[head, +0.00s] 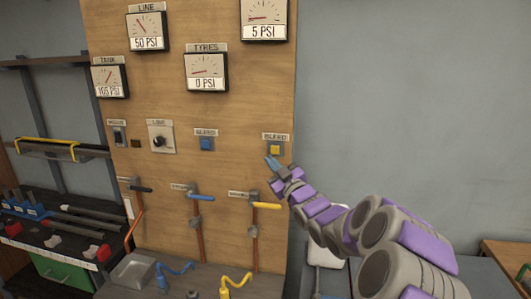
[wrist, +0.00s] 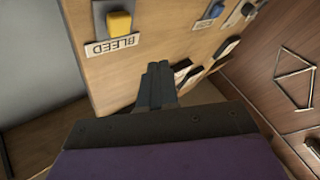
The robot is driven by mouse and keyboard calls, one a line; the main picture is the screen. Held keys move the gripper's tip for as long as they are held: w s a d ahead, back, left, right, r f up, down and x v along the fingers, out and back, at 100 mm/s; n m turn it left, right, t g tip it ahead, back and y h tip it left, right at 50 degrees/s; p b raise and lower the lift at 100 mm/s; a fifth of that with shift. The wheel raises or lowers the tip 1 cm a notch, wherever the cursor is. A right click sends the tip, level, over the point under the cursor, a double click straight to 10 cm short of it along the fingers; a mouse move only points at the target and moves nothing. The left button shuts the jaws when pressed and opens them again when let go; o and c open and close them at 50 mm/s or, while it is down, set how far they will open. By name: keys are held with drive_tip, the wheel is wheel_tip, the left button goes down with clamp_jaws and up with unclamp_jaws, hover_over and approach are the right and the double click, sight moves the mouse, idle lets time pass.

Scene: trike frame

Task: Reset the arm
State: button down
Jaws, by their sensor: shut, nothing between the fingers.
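My gripper (head: 271,163) is shut and empty at the end of my grey and purple arm. In the head view it is at the right side of the wooden panel (head: 170,108), just below the yellow bleed button (head: 275,150). In the wrist view the closed fingers (wrist: 156,75) point toward the panel, and the yellow button (wrist: 119,22) with its BLEED label is ahead and to the left. I cannot tell whether the fingertips touch the panel.
The panel carries gauges, a blue button (head: 206,144), a knob (head: 159,140) and levers, including a yellow one (head: 266,206). Coiled blue and yellow hoses (head: 235,283) lie below. A tool shelf (head: 60,225) stands left. Bare wall (head: 410,90) is at right.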

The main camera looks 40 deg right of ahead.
drive_tip(key=s+a+f+m+g, duration=0.1)
drive_tip(key=s+a+f+g, duration=0.1)
drive_tip(key=a+f+g, duration=0.55)
drive_tip(key=s+a+f+m+g, duration=0.1)
drive_tip(key=s+a+f+g, duration=0.3)
drive_tip(key=a, duration=0.7)
drive_tip(key=s+a+f+g, duration=0.3)
drive_tip(key=s+a, duration=0.2)
drive_tip(key=s, duration=0.6)
drive_tip(key=s+a+f+m+g+y+b, duration=0.1)
drive_tip(key=s+a+f+g, duration=0.2)
drive_tip(key=s, duration=0.9)
drive_tip(key=s+a+f+m+g+y, duration=0.1)
drive_tip(key=s+a+f+g, duration=0.2)
drive_tip(key=s+a, duration=0.6)
drive_tip(key=shift+s+f+g+b, duration=0.3)
drive_tip(key=shift+s+g, duration=0.85)
drive_tip(key=shift+g, duration=0.1)
drive_tip(key=shift+w, duration=0.1)
